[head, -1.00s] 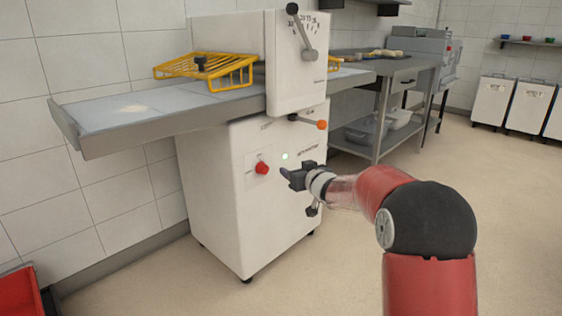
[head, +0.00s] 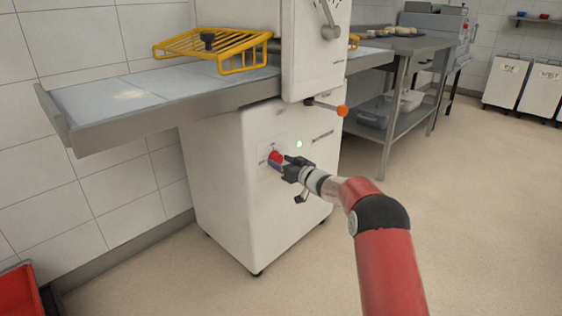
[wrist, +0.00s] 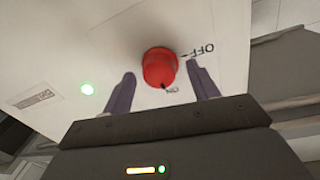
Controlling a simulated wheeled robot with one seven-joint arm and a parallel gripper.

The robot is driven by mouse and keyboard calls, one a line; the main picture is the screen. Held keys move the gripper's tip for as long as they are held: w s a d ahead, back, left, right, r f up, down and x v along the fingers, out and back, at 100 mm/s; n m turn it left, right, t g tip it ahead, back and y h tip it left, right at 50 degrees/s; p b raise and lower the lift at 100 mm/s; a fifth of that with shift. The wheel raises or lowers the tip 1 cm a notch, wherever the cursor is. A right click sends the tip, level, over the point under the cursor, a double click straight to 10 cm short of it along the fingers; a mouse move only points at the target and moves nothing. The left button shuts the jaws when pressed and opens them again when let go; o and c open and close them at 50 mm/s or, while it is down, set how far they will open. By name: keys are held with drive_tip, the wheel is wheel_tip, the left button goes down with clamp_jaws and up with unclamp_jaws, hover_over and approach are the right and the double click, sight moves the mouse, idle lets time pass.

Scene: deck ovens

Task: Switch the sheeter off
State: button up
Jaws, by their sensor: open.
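The sheeter (head: 235,205) is a white machine with a long grey bed. Its red switch knob (head: 275,156) is on the front of the lower body; in the wrist view the knob (wrist: 159,67) is between my fingers. The OFF label (wrist: 196,50) is right of it and the ON label (wrist: 162,90) below it. A dark mark on the knob's lower edge is beside ON. A green lamp (wrist: 87,88) is lit on the panel. My gripper (head: 279,161) is open, its fingers on either side of the knob, with a wider gap on the left. Contact cannot be told.
The sheeter's bed (head: 150,103) juts out left above the knob, with a yellow wire guard (head: 215,48). An orange-tipped lever (head: 342,111) sticks out above and right of my gripper. A steel table (head: 405,47) stands behind right. The floor at right is clear.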

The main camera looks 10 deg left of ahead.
drive_tip(key=shift+w+a, duration=0.3)
drive_tip(key=shift+a, duration=0.05)
drive_tip(key=shift+c, duration=0.2)
drive_tip(key=c, duration=0.9)
drive_tip(key=shift+c, duration=0.2)
drive_tip(key=n+b, duration=0.3)
drive_tip(key=shift+f+n, duration=0.15)
drive_tip(key=shift+n, duration=0.25)
drive_tip(key=n+b, duration=0.4)
drive_tip(key=n, duration=0.1)
drive_tip(key=shift+n+y+b, duration=0.3)
drive_tip(key=n+b, duration=0.3)
drive_tip(key=n, duration=0.1)
drive_tip(key=shift+n, duration=0.4)
drive_tip(key=shift+n+y+b, duration=0.5)
drive_tip(key=shift+n+b, duration=0.5)
drive_tip(key=shift+n, duration=1.3)
drive_tip(key=shift+r, duration=0.2)
